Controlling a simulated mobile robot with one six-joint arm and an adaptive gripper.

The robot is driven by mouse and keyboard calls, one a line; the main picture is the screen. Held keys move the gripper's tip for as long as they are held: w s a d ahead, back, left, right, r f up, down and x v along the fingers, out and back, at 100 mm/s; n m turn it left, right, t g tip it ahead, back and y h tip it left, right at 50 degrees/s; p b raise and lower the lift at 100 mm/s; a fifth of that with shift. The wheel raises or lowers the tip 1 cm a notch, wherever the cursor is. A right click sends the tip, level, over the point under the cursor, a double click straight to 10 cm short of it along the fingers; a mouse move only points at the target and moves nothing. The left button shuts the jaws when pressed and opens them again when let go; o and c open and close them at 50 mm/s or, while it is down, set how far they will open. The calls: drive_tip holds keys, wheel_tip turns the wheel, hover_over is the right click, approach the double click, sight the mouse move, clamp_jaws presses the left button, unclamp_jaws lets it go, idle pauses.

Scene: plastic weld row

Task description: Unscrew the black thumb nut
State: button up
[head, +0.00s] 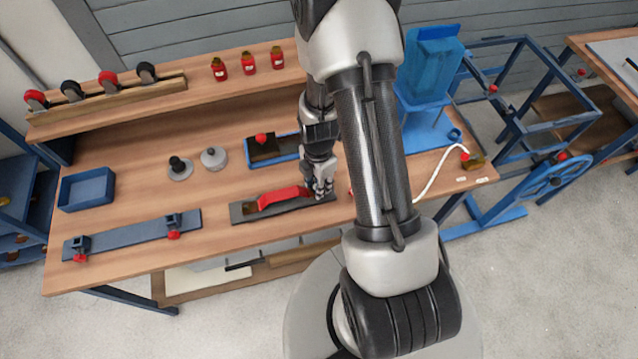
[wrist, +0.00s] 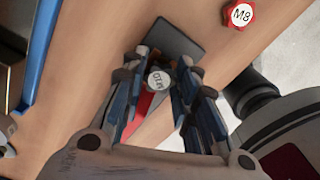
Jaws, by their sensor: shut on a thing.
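In the head view, a dark flat plate (head: 240,214) with a raised red bar (head: 284,198) lies near the front of the workbench. My gripper (head: 322,192) reaches down at the plate's right end. In the wrist view, my gripper (wrist: 160,82) has its fingers on both sides of the thumb nut (wrist: 157,80). I see its round pale top marking, which seems to read M10; its dark sides are mostly hidden by the fingers. The gripper is shut on it. Under it the dark plate (wrist: 176,40) and part of the red bar (wrist: 140,106) show.
A red knob marked M8 (wrist: 238,14) lies close by on the wood. Behind is a blue-edged tray (head: 285,149) with a red knob. A black knob on a disc (head: 179,168) and a grey lidded pot (head: 213,157) stand left. Bare wood lies between them.

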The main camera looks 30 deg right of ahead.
drive_tip(key=n, duration=0.4)
drive_tip(key=shift+w+a+n, duration=0.1)
drive_tip(key=shift+n, duration=0.3)
drive_tip(key=n, duration=0.4)
drive_tip(key=shift+w+b, duration=0.1)
drive_tip(key=shift+b, duration=0.3)
drive_tip(key=o, duration=1)
